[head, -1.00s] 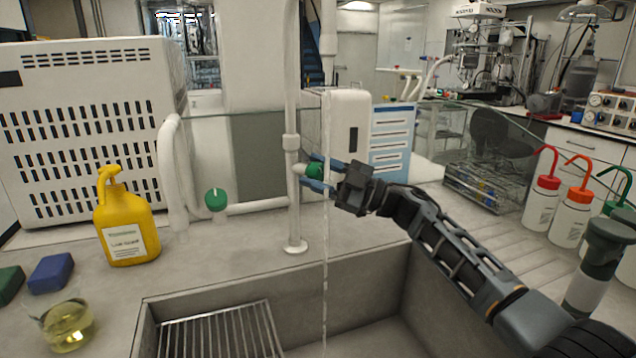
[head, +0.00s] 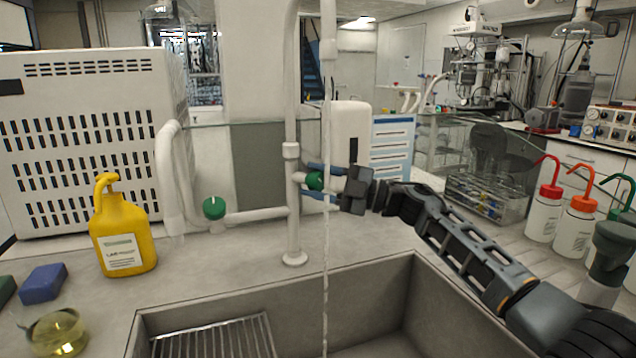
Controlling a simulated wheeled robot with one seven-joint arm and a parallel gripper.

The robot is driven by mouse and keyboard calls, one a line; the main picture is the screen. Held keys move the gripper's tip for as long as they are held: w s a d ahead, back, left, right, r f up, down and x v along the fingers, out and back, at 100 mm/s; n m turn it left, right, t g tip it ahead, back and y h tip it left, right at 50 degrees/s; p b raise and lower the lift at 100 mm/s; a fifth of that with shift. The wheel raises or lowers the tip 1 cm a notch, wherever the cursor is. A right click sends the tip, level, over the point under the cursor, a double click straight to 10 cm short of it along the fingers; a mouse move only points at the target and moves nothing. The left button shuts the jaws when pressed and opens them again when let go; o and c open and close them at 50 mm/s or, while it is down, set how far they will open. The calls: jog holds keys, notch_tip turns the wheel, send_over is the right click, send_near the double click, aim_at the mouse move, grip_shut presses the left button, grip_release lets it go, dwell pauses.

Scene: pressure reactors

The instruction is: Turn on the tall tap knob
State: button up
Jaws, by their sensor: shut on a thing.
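The tall white tap (head: 292,222) rises from the counter behind the sink. A green knob (head: 315,181) sits on its right side at mid-height. My gripper (head: 318,181) reaches in from the right, with one blue finger above this knob and one below, shut on it. A second green knob (head: 214,207), with a white mark, is on the side pipe at the left, apart from my gripper. A thin stream of water (head: 325,275) falls in front of the tap into the sink.
The sink (head: 400,300) with a metal rack (head: 215,340) is in front. A yellow bottle (head: 122,235), a blue sponge (head: 43,282) and a beaker (head: 57,332) stand at left. Several wash bottles (head: 545,212) stand at right. A curved white spout (head: 166,180) stands left of the tap.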

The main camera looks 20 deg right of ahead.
jog(key=o, duration=1)
jog(key=shift+d, duration=0.1)
jog(key=v, duration=0.7)
jog(key=shift+s+d+f+b, duration=0.1)
jog(key=shift+s+d+b, duration=0.1)
jog(key=shift+d+b, duration=0.15)
